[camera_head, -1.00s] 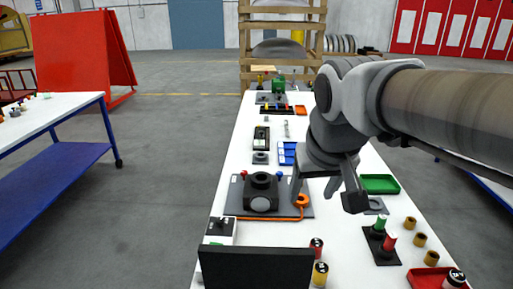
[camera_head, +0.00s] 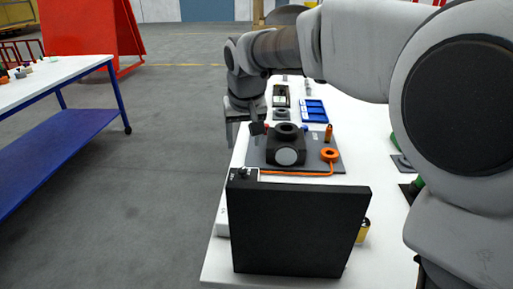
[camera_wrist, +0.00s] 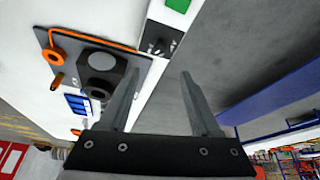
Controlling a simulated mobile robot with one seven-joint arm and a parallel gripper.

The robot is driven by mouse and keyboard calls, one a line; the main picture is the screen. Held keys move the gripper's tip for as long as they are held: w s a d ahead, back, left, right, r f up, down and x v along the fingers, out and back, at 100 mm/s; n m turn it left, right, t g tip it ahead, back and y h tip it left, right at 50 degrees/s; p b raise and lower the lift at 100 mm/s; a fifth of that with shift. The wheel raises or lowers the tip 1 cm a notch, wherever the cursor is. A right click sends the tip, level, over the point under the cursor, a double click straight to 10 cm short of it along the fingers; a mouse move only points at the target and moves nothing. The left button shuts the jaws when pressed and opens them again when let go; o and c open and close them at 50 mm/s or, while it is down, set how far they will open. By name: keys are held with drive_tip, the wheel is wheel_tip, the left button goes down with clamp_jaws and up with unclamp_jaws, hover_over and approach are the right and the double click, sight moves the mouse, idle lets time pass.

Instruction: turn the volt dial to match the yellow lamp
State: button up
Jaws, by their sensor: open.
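My gripper (camera_head: 243,127) is open and empty. It hangs over the left edge of the table, beside the grey plate with the black block. In the wrist view the fingers of my gripper (camera_wrist: 160,74) are apart with only table edge and floor between them. In the head view the control box (camera_head: 243,174) is mostly hidden behind a black panel. I cannot make out which control is the volt dial. I cannot identify the yellow lamp.
The black panel (camera_head: 298,232) stands at the table's near end. A black block (camera_head: 287,145) sits on a grey plate with an orange ring (camera_head: 329,155) and cable. Blue trays (camera_head: 313,111) lie behind. Open floor is left of the table.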

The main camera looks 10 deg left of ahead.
sight(243, 169)
drive_tip(key=b+x, duration=0.2)
drive_tip(key=x, duration=1)
drive_tip(key=shift+w+a+f, duration=0.1)
drive_tip(key=shift+f, duration=0.3)
clamp_jaws()
